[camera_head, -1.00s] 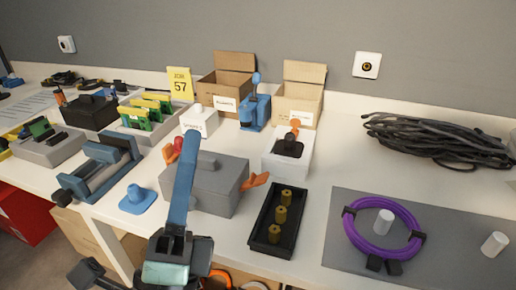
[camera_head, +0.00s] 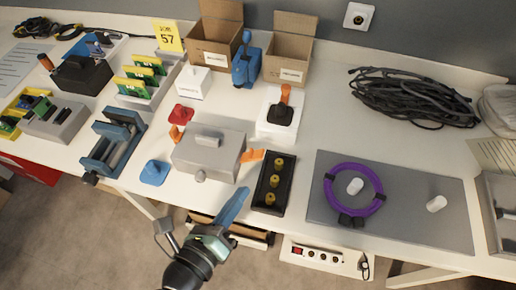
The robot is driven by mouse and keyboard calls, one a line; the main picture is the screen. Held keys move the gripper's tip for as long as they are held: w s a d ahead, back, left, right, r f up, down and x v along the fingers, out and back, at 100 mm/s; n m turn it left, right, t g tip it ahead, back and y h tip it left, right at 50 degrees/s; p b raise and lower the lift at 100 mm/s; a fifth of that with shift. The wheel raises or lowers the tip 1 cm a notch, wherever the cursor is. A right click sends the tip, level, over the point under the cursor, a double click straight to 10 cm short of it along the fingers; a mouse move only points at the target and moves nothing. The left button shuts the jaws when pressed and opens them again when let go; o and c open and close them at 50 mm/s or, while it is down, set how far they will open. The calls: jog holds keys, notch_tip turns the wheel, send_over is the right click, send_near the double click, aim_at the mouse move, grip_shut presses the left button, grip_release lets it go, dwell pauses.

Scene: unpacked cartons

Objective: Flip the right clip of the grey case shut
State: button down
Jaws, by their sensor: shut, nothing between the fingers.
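The grey case (camera_head: 222,162) stands on the white table left of centre, with a handle on its lid. Its right clip (camera_head: 251,157) is orange and sticks outward from the right end, swung open. The orange left clip (camera_head: 176,133) also sticks out at the left end. My gripper (camera_head: 242,193) is the long blue end of my arm, shut and empty. It is near the table's front edge, below the right clip in the picture and apart from it.
A black tray with several brass pieces (camera_head: 273,183) stands just right of the right clip. A blue knob piece (camera_head: 154,173) is left of the case, and a red one (camera_head: 181,114) is behind it. A white box (camera_head: 281,116) stands behind right.

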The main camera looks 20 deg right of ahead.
aim_at(261, 175)
jog(key=shift+s+f, duration=0.1)
jog(key=shift+f, duration=0.05)
jog(key=b+x, duration=0.1)
jog(key=x, duration=0.9)
dwell(0.5)
